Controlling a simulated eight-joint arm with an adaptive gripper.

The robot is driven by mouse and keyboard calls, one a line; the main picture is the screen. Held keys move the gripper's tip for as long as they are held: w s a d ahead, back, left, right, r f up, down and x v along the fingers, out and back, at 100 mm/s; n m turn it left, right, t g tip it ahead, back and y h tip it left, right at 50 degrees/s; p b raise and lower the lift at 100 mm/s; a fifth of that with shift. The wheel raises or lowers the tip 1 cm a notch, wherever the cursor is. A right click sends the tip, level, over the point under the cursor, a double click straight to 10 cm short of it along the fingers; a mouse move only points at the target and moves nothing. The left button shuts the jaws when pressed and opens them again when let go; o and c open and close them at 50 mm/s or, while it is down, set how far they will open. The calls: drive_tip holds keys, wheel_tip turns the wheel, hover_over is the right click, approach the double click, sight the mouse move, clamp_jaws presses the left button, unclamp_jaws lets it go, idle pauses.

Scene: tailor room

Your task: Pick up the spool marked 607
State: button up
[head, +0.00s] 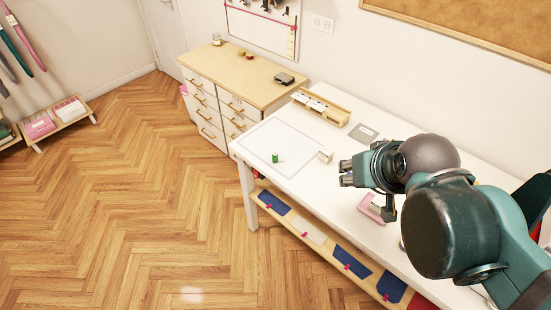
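A small green spool (275,158) stands on the white table, inside a thin outlined rectangle near the table's left end. It is too small in the head view to read any marking on it. A small whitish object (326,156) sits at the right side of the outlined area; I cannot tell what it is. My gripper (346,173) is above the table, right of the green spool and apart from it, with its fingers pointing left. The two fingertips look spread, with nothing seen between them.
A wooden tray (320,106) lies along the table's back edge, with a grey flat item (364,133) beside it. A pink item (371,208) lies below my arm. A drawer cabinet (240,75) stands behind left. A lower shelf (287,214) holds folded cloths.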

idle(0.8)
drive_tip(key=n+g+b, duration=0.3)
drive_tip(key=n+g, duration=0.4)
drive_tip(key=n, duration=0.8)
hover_over(276, 154)
wheel_tip(276, 154, down, 26)
drive_tip(key=shift+a+r, duration=0.1)
drive_tip(key=shift+r, duration=0.15)
drive_tip(key=shift+w+a+f+n, duration=0.15)
drive_tip(key=shift+w+f+n, duration=0.05)
drive_tip(key=shift+f+n, duration=0.25)
drive_tip(key=shift+f, duration=0.1)
